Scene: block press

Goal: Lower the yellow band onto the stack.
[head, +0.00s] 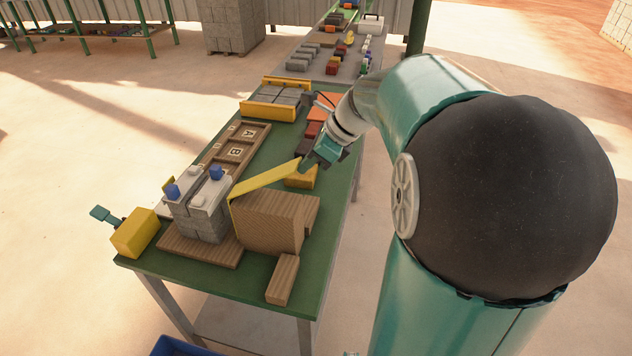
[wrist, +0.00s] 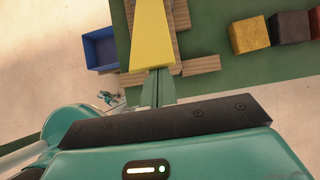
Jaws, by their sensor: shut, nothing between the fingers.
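The yellow band (head: 266,182) is a long flat bar. Its left end sits at the upper left corner of the brown wooden stack (head: 270,225), and it slants up to the right above the stack. My gripper (head: 306,165) is at the band's raised right end. In the wrist view the band (wrist: 152,38) widens toward my fingertips (wrist: 159,76), which are shut together at its near end. Nothing shows between the fingers. I cannot tell whether they touch the band or lie just above or below it. Brown wood shows on both sides under the band.
Grey blocks with blue knobs (head: 200,215) stand left of the stack on a wooden board. A yellow block (head: 136,232) is at the table's left corner. Another yellow block (head: 302,178) sits behind the band's end. A loose wooden block (head: 283,279) lies in front.

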